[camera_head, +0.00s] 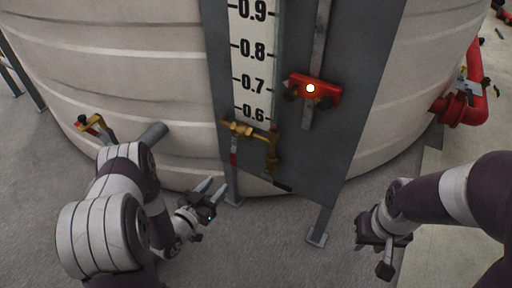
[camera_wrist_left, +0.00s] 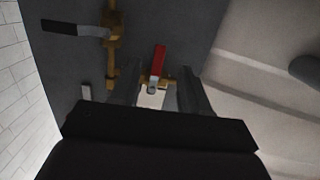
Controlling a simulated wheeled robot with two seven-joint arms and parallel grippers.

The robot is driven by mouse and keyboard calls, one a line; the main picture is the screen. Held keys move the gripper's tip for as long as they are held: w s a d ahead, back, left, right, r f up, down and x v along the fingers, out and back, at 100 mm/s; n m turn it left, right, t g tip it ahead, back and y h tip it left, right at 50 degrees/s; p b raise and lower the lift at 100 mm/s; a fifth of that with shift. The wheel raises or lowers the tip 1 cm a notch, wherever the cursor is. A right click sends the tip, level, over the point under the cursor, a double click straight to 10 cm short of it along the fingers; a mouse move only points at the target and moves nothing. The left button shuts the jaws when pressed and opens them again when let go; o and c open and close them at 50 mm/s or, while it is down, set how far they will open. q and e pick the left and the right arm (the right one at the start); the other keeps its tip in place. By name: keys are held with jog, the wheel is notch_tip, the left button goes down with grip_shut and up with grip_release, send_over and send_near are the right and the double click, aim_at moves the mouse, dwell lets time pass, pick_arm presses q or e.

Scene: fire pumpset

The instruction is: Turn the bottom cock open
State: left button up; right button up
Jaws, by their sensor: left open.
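Brass pipework (camera_head: 245,130) sits at the foot of the numbered gauge on the tank. A cock with a red lever (camera_head: 233,157) hangs at its left. A black lever (camera_head: 283,187) is on the lower brass fitting to the right. My left gripper (camera_head: 211,188) is open and empty, below and left of the red lever. In the left wrist view, the red lever (camera_wrist_left: 158,60) shows between the open fingers, beyond their tips. The black lever (camera_wrist_left: 70,28) is at upper left. My right gripper (camera_head: 375,255) is at lower right, away from the pipework; its jaw opening is unclear.
A grey panel (camera_head: 345,130) on a leg stands right of the gauge, with a red block (camera_head: 312,89) on it. A grey pipe stub (camera_head: 152,133) and another brass valve (camera_head: 90,123) protrude from the tank at left. Red piping (camera_head: 465,105) is at right. Open floor lies in front.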

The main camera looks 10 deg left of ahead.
aim_at(232, 159)
pick_arm(q)
jog(key=shift+t+h, duration=0.3)
jog(key=shift+t, duration=0.4)
jog(key=b+x, duration=0.1)
jog(key=x, duration=0.3)
jog(key=r+b+x, duration=0.1)
jog(key=b+x, duration=0.1)
jog(key=x, duration=0.1)
jog(key=r+b+x, duration=0.1)
jog(key=x, duration=0.3)
jog(key=shift+w+b, duration=0.35)
jog(key=shift+b, duration=0.05)
jog(key=shift+w+d+r, duration=0.15)
jog(key=shift+w+r, duration=0.05)
jog(key=shift+w, duration=0.35)
grip_shut()
